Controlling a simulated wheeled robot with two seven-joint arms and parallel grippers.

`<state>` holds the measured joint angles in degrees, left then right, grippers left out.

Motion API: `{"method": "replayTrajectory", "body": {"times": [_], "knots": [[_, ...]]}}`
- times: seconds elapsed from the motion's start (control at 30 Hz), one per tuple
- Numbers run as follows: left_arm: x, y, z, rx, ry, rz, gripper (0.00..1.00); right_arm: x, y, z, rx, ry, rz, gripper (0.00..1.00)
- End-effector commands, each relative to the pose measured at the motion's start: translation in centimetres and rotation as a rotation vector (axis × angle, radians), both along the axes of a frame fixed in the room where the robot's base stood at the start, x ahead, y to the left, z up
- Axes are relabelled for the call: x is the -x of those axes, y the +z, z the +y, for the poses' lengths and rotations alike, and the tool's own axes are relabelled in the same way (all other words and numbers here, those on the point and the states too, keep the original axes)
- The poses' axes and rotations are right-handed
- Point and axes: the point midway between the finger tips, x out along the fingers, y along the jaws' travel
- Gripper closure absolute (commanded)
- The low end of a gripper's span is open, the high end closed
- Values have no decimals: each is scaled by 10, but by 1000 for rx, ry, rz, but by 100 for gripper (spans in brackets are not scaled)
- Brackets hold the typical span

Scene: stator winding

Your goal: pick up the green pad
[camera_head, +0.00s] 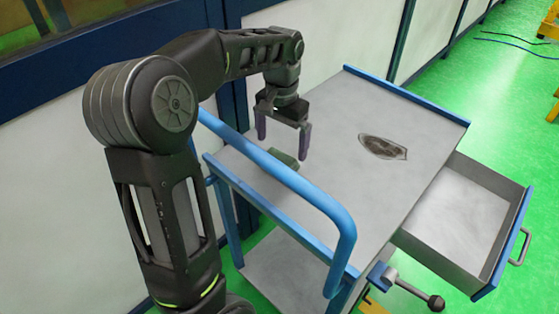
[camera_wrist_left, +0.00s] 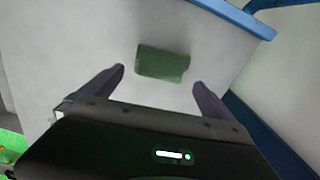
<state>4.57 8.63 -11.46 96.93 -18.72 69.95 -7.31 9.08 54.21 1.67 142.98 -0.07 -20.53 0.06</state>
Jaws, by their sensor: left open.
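The green pad (camera_head: 284,157) lies on the grey top of the cart (camera_head: 340,100), near its left edge. In the left wrist view the green pad (camera_wrist_left: 162,63) shows as a small dark green block, ahead of the two fingertips and roughly centred between them. My left gripper (camera_head: 282,143) points down above the cart top, close to the pad. In the left wrist view my left gripper (camera_wrist_left: 158,78) has its fingers wide apart with nothing between them. My right gripper shows in neither view.
A dark flat oval item (camera_head: 383,147) lies on the cart top right of the pad. A blue tubular handle (camera_head: 290,180) rises along the cart's near left side. An open, empty drawer (camera_head: 455,215) juts out at the right. The cart top is otherwise clear.

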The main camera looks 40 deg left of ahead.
Motion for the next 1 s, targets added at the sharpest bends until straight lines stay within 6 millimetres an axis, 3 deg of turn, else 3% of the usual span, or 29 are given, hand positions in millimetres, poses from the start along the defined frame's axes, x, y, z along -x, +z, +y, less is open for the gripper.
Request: {"method": "replayTrajectory", "body": {"times": [0.3,0.9,1.0], "knots": [[3,-41,-1,0,1,2,0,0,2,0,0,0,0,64],[2,-42,-1,0,0,0,0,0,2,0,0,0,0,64],[2,-42,-1,0,0,0,7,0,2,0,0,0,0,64]]}}
